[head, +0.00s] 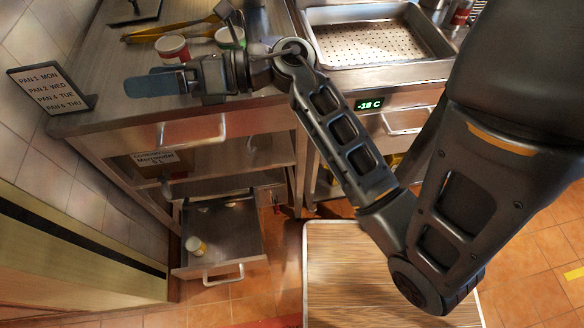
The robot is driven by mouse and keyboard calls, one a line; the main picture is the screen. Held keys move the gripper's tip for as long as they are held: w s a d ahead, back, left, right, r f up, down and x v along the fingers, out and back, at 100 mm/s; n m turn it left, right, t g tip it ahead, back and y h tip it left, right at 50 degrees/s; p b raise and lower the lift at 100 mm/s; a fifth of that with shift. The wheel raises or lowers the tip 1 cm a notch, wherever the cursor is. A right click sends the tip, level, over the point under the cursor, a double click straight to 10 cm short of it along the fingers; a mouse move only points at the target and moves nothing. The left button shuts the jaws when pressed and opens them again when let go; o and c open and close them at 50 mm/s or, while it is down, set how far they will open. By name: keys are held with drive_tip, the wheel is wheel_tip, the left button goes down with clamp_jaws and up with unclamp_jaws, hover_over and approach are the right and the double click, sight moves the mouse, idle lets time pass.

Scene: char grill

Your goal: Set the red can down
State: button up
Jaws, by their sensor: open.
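A red can (173,53) with a pale band stands upright on the steel counter (110,115) at the upper left. My gripper (150,83) is over the counter, just in front of the can in the picture, pointing left. Its jaws are open and I see nothing between them. The gripper's upper edge lies close below the can; I cannot tell whether they touch.
A green container (230,38) stands right of the can, partly behind my arm. Yellow-handled tongs (165,31) lie behind. A sign (48,88) stands at the left edge. An open drawer (222,225) below holds a small jar (195,245). A perforated pan (375,45) sits right.

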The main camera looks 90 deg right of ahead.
drive_tip(key=s+a+r+m+t, duration=0.2)
drive_tip(key=s+a+m, duration=0.1)
drive_tip(key=a+m, duration=0.3)
drive_tip(key=s+a+r+m+t, duration=0.1)
drive_tip(key=s+a+m+t, duration=0.15)
drive_tip(key=a+m, duration=0.4)
drive_tip(key=s+a+f+m+g+h, duration=0.1)
drive_tip(key=s+a+f+m+g, duration=0.1)
drive_tip(key=s+f+m+g, duration=0.2)
drive_tip(key=s+a+f+m+g+h, duration=0.2)
drive_tip(key=s+f+m, duration=0.3)
drive_tip(key=s+m, duration=0.6)
drive_tip(key=m+g, duration=0.1)
drive_tip(key=m, duration=0.3)
drive_tip(key=shift+f+g, duration=0.25)
drive_tip(key=shift+g, duration=0.1)
drive_tip(key=shift+s, duration=0.15)
